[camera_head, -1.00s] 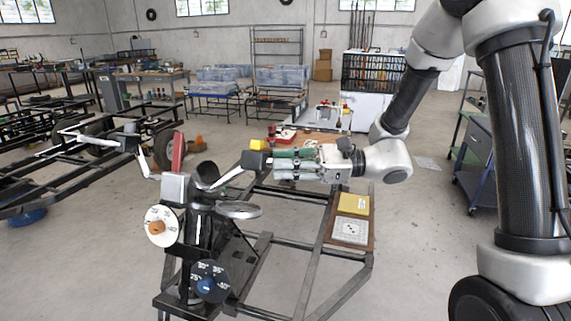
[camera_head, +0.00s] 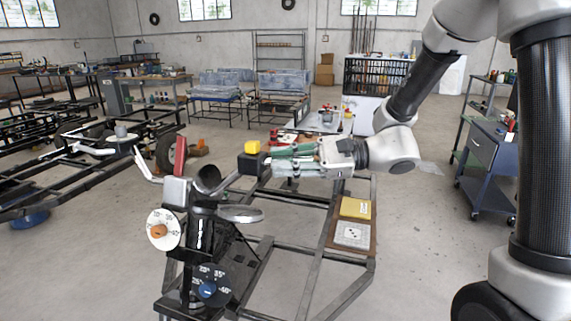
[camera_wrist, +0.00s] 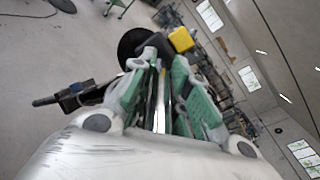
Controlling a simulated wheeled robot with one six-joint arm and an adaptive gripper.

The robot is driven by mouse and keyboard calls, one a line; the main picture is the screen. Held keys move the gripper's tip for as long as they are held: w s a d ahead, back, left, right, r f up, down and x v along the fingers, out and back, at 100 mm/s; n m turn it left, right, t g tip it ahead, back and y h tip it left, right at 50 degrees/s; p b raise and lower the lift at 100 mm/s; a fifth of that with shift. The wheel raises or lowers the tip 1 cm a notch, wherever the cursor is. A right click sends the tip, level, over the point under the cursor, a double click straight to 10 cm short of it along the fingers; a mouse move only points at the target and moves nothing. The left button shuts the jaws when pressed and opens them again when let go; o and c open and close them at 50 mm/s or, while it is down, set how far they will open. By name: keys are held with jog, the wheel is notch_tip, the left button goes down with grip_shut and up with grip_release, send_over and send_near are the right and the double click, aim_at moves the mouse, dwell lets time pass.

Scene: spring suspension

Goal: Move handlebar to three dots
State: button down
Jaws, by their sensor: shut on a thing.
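The handlebar (camera_head: 148,167) is a silver bar with raised arms on both sides of a dark stand, seen in the head view. My gripper (camera_head: 268,163), with green-padded fingers, is shut on the handlebar's right end, next to a yellow block (camera_head: 252,147). In the wrist view my gripper (camera_wrist: 158,75) has its fingers close around the bar, with the yellow block (camera_wrist: 181,39) just beyond. A white card (camera_head: 352,235) with small dark dots lies on a brown board. I cannot count its dots surely.
The stand carries a white dial with an orange knob (camera_head: 158,231) and a dark dial with a blue knob (camera_head: 207,289). A yellow card (camera_head: 355,207) lies above the white one. A dark frame (camera_head: 305,290) surrounds the stand.

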jog(key=shift+f, duration=0.1)
jog(key=c, duration=1.3)
grip_release()
jog(key=shift+w, duration=0.1)
jog(key=shift+d, duration=0.15)
jog(key=d, duration=0.8)
jog(key=d+r, duration=0.1)
jog(key=d, duration=0.2)
jog(key=shift+s+d, duration=0.3)
jog(key=shift+d, duration=0.1)
